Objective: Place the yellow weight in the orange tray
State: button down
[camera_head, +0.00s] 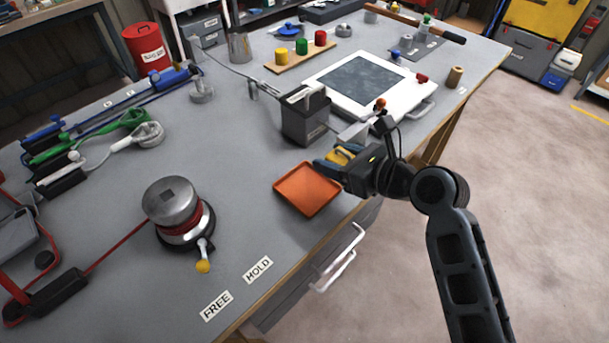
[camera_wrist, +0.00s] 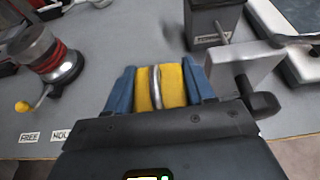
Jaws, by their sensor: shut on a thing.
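The yellow weight (camera_head: 343,154) is between the blue fingers of my gripper (camera_head: 334,160), which is shut on it. In the wrist view the yellow weight (camera_wrist: 172,88) shows a metal loop across its middle, with a finger of my gripper (camera_wrist: 160,86) on each side. The orange tray (camera_head: 308,188) is a shallow square tray near the table's right edge. It looks empty. My gripper is at the tray's upper right side in the head view; its height above the table is hard to tell. The tray is not visible in the wrist view.
A dark box (camera_head: 305,115) stands just behind the tray, close to my gripper. A white framed plate (camera_head: 370,85) lies farther back. A metal-topped red device (camera_head: 178,212) with a yellow-knobbed lever stands left. FREE and HOLD labels (camera_head: 258,269) are in front; the table around them is clear.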

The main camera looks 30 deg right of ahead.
send_over(302, 185)
notch_tip(302, 185, down, 4)
notch_tip(302, 185, down, 4)
jog(key=shift+f, duration=0.1)
jog(key=shift+f, duration=0.25)
dwell(0.3)
